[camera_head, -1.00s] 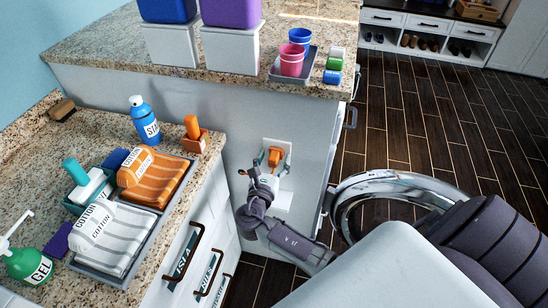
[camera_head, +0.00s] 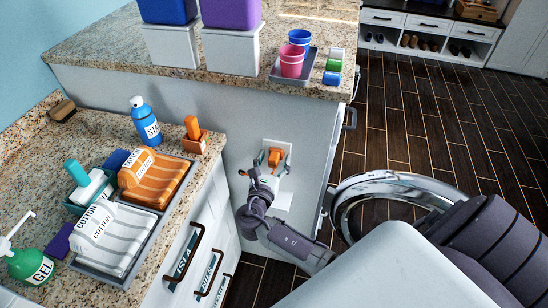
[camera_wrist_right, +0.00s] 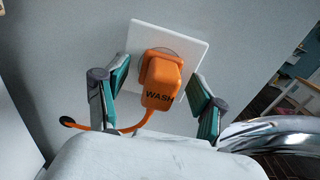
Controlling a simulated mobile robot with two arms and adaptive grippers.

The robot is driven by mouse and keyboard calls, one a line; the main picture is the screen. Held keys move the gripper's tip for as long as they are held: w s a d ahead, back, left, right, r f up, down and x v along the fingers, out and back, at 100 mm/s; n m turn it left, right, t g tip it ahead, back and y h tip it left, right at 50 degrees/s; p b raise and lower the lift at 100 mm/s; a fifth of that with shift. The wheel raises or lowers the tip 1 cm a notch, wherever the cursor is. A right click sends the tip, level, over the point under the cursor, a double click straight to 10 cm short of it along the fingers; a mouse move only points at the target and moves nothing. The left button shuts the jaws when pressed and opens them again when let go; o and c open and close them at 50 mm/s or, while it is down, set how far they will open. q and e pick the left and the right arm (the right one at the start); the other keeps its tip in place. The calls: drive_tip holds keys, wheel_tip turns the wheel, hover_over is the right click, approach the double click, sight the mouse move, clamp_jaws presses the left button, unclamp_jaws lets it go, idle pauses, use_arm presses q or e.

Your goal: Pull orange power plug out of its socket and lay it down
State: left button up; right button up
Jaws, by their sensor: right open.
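The orange power plug (camera_wrist_right: 160,82), marked WASH, sits in its white wall socket (camera_wrist_right: 185,40), with an orange cord running down to the left. In the head view the plug (camera_head: 274,158) shows on the white socket plate (camera_head: 285,148) on the side of the counter. My right gripper (camera_head: 267,164) is right at the plug. In the wrist view the fingers of my right gripper (camera_wrist_right: 160,100) stand on both sides of the plug, open, with gaps between them and it. My left gripper is not in view.
A round chrome-rimmed door (camera_head: 338,205) stands open to the right of the socket. Some bare counter lies near the back.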

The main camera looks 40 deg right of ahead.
sight(272, 165)
idle(0.5)
drive_tip(key=shift+c, duration=0.4)
clamp_jaws()
drive_tip(key=shift+s+a, duration=0.1)
drive_tip(key=shift+a, duration=0.05)
drive_tip(key=shift+p+v, duration=1.05)
drive_tip(key=shift+v, duration=1.8)
